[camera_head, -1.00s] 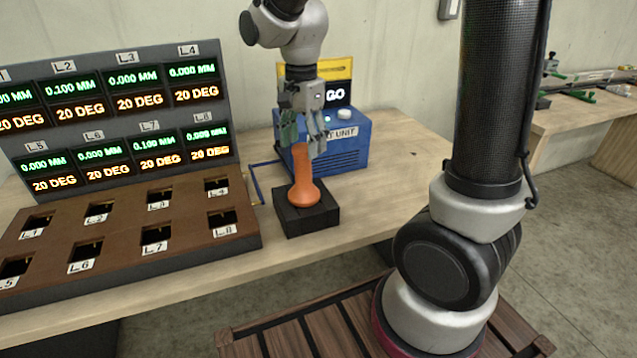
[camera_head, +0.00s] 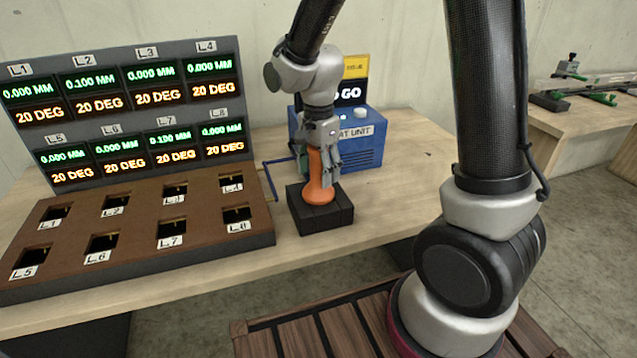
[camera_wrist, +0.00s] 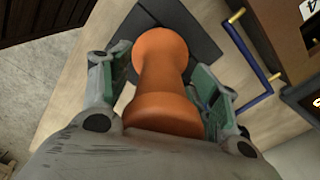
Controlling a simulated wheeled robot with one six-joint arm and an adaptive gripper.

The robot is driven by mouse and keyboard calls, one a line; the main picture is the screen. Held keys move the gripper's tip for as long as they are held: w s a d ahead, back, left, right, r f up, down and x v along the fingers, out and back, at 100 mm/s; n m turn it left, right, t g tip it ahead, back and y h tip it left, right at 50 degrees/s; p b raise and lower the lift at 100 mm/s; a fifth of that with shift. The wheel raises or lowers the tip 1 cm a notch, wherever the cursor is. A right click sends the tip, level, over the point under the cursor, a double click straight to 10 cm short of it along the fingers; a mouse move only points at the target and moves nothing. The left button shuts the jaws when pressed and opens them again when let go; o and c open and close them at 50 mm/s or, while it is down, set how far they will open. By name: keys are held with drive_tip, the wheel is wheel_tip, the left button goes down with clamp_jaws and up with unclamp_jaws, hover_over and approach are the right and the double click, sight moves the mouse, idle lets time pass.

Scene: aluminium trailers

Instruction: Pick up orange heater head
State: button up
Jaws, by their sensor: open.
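The orange heater head (camera_head: 319,180) stands upright on a small black block (camera_head: 322,217) on the wooden table. My gripper (camera_head: 318,165) points down over it, with a finger on each side of its upper part. In the wrist view the orange heater head (camera_wrist: 162,75) lies between the two green-padded fingers of my gripper (camera_wrist: 158,90). The fingers are open, with a gap visible on the left side; the right finger is close to the heater head, and contact there cannot be told.
A blue heat unit (camera_head: 357,140) stands just behind the block. A display panel (camera_head: 125,110) and a brown slotted board (camera_head: 140,225) with labelled openings stand to the left. A blue handle-like bar (camera_head: 268,178) is beside the block. The table (camera_head: 400,180) is clear to the right.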

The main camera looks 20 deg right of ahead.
clamp_jaws()
